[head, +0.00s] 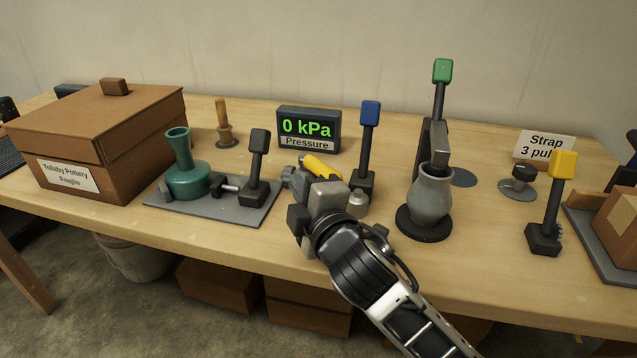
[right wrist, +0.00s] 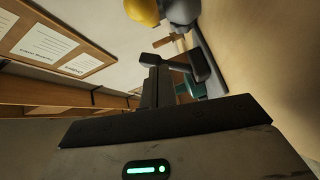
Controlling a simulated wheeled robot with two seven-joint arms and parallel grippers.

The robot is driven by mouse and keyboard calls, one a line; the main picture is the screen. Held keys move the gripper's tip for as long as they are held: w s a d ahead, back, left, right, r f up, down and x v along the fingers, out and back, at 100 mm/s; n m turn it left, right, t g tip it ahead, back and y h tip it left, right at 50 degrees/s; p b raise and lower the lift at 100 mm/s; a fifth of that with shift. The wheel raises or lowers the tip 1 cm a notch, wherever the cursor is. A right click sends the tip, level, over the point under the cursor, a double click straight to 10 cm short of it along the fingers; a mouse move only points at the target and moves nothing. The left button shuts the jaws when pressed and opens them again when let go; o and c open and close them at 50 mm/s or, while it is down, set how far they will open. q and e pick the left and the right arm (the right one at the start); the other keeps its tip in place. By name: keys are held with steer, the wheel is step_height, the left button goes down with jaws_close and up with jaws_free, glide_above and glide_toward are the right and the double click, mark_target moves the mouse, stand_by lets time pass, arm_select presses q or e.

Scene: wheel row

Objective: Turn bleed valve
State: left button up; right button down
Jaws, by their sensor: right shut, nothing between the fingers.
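The valve with a yellow handle (head: 322,168), which I take for the bleed valve, is on the table in front of the pressure display (head: 308,130). The display reads 0 kPa. My right gripper (head: 318,197) is shut and empty, just in front of the valve, and hides much of its lower part. I cannot tell whether they touch. In the right wrist view the yellow part (right wrist: 143,10) shows at the top edge, beyond the closed fingers (right wrist: 170,75). My left gripper is not in view.
A blue-handled lever (head: 370,115) stands close right of the valve. A grey vase (head: 431,195) stands under a green-handled press (head: 441,75). Left are a teal vase (head: 186,178) on a grey plate (head: 210,207) and a brown box (head: 95,125). A yellow-handled lever (head: 562,165) is at right.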

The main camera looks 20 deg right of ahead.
mark_target(322, 171)
steer(key=d, duration=0.1)
steer(key=w+d, duration=0.1)
steer(key=d+f, duration=0.1)
steer(key=shift+w+d, duration=0.3)
